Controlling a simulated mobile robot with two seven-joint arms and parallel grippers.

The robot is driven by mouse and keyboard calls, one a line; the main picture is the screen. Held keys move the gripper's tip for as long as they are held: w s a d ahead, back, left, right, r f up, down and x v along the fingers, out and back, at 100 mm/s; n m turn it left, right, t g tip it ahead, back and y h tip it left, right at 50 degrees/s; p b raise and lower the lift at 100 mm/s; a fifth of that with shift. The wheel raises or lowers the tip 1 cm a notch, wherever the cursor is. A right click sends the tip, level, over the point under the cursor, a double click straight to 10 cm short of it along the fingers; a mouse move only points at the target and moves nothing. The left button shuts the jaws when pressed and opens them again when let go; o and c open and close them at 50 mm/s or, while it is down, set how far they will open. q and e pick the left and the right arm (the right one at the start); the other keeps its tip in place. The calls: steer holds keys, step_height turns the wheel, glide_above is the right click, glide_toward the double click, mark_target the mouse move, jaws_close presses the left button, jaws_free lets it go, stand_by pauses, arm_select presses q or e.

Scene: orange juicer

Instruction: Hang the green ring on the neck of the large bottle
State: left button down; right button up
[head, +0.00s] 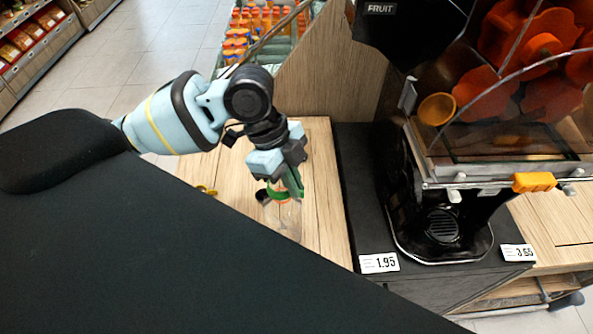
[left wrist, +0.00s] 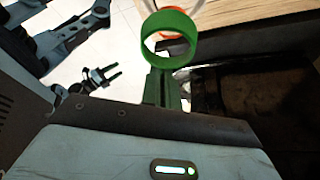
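The green ring (head: 279,194) is at the fingertips of my left gripper (head: 291,181), just over the top of a clear bottle (head: 284,218) on the wooden counter. In the left wrist view, my left gripper's green fingers (left wrist: 161,88) are close together on the near edge of the ring (left wrist: 169,53). Something orange and clear shows through and behind the ring there. I cannot tell whether the ring is around the bottle's neck or only over it. My right gripper (left wrist: 112,75) shows small in the left wrist view, with its fingers apart and empty.
A yellow object (head: 206,190) lies on the counter, partly hidden by my dark body. The black juicer (head: 440,215) stands right of the bottle, with a price tag (head: 379,263) in front. Bottled juices (head: 262,22) stand in a case behind a wooden panel (head: 330,70).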

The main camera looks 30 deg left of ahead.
arm_select(q)
steer(key=shift+f, duration=0.2)
arm_select(e)
steer(key=shift+w, duration=0.1)
arm_select(q)
steer(key=shift+f+p, duration=0.1)
steer(key=shift+p, duration=0.3)
arm_select(e)
steer(key=shift+w+r, duration=0.5)
steer(key=shift+r, duration=0.15)
stand_by(0.8)
arm_select(q)
steer(key=shift+f, duration=1)
arm_select(e)
steer(key=shift+d, duration=0.1)
stand_by(1.2)
arm_select(q)
steer(key=c, duration=1.6)
jaws_free()
steer(key=shift+o, duration=0.5)
steer(key=o, duration=0.3)
